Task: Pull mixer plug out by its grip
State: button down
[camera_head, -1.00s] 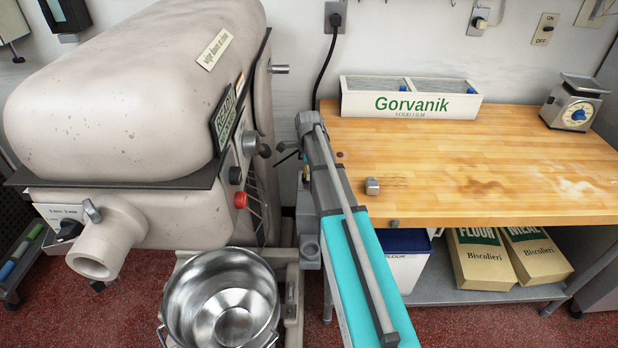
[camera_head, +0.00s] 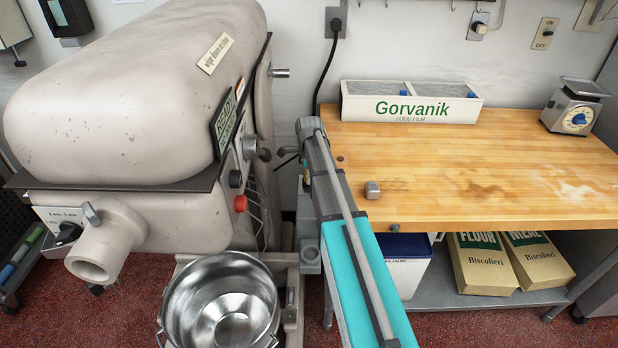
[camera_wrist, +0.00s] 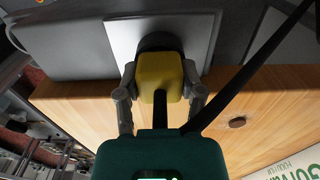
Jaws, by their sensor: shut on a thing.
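A yellow plug grip (camera_wrist: 160,72) with a black part (camera_wrist: 154,42) at its far end shows in the wrist view. The black part sits against a pale plate (camera_wrist: 125,36) in a grey surround. The two grey fingers of my gripper (camera_wrist: 160,86) are shut on the yellow grip, one on each side. I cannot tell whether the plug is fully seated. In the head view my arm reaches toward the gap between the mixer (camera_head: 130,100) and the table, and my gripper and the yellow grip are hidden there.
A black cable (camera_wrist: 240,85) runs close by the right finger. The wooden table (camera_head: 480,165) is close on the right and carries a film box (camera_head: 410,109) and a scale (camera_head: 575,107). A steel bowl (camera_head: 185,315) stands below the mixer. A wall outlet (camera_head: 336,20) holds a black-corded plug.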

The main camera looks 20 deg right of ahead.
jog(key=shift+r+p, duration=0.6)
jog(key=shift+r+p, duration=1.15)
jog(key=shift+r+p, duration=2.5)
jog(key=s+a, duration=0.2)
jog(key=s, duration=1.1)
jog(key=shift+s+a, duration=0.35)
jog(key=shift+s, duration=0.05)
